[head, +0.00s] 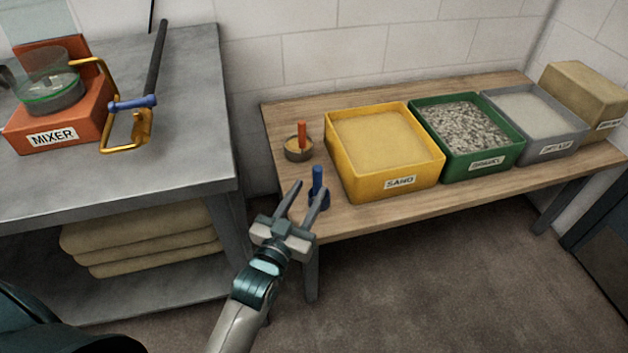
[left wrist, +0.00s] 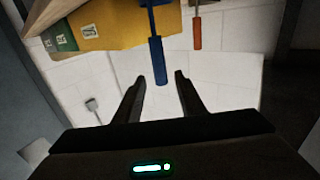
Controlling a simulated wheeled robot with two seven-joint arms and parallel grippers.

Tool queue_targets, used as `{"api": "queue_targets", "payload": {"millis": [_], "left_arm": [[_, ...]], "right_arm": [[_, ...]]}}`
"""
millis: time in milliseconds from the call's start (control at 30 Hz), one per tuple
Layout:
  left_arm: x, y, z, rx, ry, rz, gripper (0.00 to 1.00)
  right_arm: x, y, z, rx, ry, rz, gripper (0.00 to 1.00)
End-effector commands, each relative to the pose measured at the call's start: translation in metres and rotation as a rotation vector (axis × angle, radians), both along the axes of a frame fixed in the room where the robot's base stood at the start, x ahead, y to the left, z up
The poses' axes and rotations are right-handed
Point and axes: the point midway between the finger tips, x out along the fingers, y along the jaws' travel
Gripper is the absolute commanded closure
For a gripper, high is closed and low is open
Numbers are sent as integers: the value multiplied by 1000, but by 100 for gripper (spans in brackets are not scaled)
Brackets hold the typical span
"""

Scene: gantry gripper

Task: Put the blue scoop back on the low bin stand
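The blue scoop (head: 317,181) is at the left front part of the low bin stand (head: 385,207), its handle pointing up. Its lower part is partly hidden by my gripper; it appears to rest on the wooden top. My left gripper (head: 311,188) is open, its fingertips around or just short of the handle. In the left wrist view the blue handle (left wrist: 158,60) shows between the spread fingertips (left wrist: 159,75), with a gap on each side. My right gripper is not in view.
A small scoop with an orange handle (head: 302,136) stands behind the blue one. The yellow sand bin (head: 380,185), green gravel bin (head: 480,160) and grey bin (head: 545,150) stand to the right. The mixer table (head: 190,110) is left, with a floor gap between.

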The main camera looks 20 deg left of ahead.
Motion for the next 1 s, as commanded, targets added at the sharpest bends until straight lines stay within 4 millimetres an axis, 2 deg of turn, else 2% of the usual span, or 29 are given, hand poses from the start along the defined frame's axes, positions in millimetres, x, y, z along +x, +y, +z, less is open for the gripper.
{"api": "queue_targets", "payload": {"millis": [100, 233, 800, 900, 1000], "left_arm": [[-13, 1, -1, 0, 0, 0, 64], [-20, 1, -1, 1, 0, 0, 64], [-22, 1, -1, 0, 1, 0, 64], [-24, 1, -6, 1, 21, -2, 64], [-30, 1, -21, 6, 79, -7, 64]], "right_arm": [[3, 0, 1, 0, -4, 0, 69], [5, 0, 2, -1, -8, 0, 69], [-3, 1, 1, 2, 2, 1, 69], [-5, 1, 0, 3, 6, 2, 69], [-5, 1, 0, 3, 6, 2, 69]]}}
